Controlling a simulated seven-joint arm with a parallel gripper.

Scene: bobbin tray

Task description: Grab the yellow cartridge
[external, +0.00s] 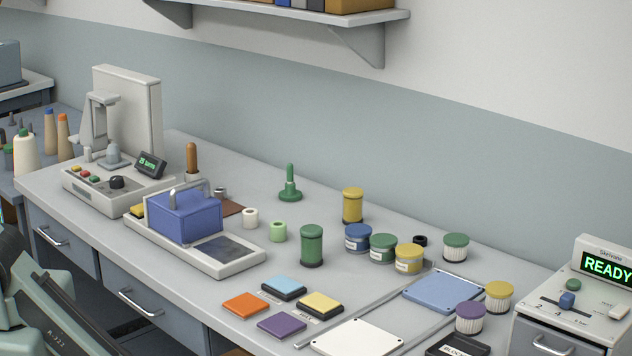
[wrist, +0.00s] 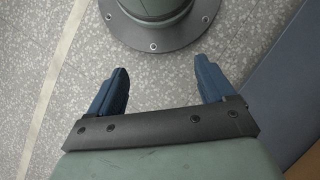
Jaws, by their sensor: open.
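Several yellow things stand on the bench in the external view, and none is labelled legibly as a cartridge. A ribbed white cylinder with a yellow lid (external: 499,296) stands at the right, behind a purple-lidded one (external: 470,317). A yellow spool-shaped piece (external: 352,206) stands upright farther back. A yellow-lidded tin (external: 409,259) stands in the middle, and a flat yellow pad (external: 321,304) lies at the front. My gripper (wrist: 162,72) is open and empty in the wrist view, pointing at grey speckled floor, away from the bench. It is out of the external view.
A green spool (external: 312,246), blue tin (external: 358,238) and green tin (external: 383,248) crowd the middle. A green-lidded ribbed cylinder (external: 455,247) stands behind. A blue plate (external: 443,292) and white plate (external: 357,340) lie in front. A console (external: 571,310) reading READY is at far right.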

